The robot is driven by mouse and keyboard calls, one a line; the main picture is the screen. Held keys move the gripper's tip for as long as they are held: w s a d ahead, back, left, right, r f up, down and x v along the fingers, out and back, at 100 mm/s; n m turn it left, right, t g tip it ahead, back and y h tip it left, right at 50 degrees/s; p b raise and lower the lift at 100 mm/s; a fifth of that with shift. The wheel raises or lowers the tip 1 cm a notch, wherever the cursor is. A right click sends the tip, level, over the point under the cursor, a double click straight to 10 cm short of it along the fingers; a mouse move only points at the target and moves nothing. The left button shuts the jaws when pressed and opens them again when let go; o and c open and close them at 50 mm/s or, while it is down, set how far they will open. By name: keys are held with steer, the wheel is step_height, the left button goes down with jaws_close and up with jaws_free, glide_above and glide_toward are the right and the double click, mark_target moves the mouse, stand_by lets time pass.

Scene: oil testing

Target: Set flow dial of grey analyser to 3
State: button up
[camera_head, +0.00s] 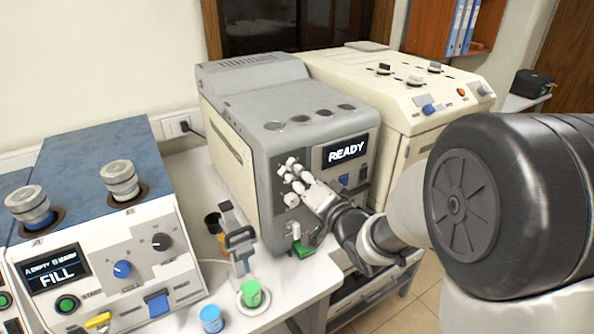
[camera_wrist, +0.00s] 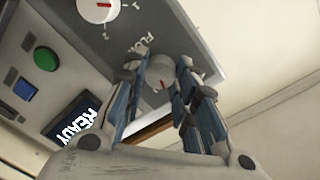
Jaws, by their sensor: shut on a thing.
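The grey analyser (camera_head: 262,130) stands in the middle of the head view, its screen (camera_head: 346,151) reading READY. My gripper (camera_head: 293,172) is at the left part of its front panel. In the wrist view, my gripper's fingers (camera_wrist: 163,68) are closed around the white flow dial (camera_wrist: 161,76), beside the printed FLOW label (camera_wrist: 138,45). The fingers hide much of the dial's scale, and I cannot tell which number its pointer is at. Another white dial (camera_wrist: 97,9) with a red pointer lies apart from the fingers.
A cream machine (camera_head: 415,95) stands right behind the analyser. A white machine (camera_head: 140,245) with a FILL screen is at the left. A clamp stand (camera_head: 238,240), a green-topped vial (camera_head: 252,293) and a blue-topped vial (camera_head: 212,319) stand on the bench in front. A green button (camera_wrist: 46,59) is on the panel.

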steer(key=m+p, duration=0.3)
steer(key=m, duration=0.2)
steer(key=shift+r+m, duration=0.1)
steer(key=shift+m, duration=0.3)
steer(key=shift+w, duration=0.1)
stand_by(0.3)
steer(key=o, duration=1.1)
steer(key=shift+g, duration=0.3)
steer(key=v, duration=0.7)
steer(key=shift+s+d+f, duration=0.2)
steer(key=shift+s, duration=0.05)
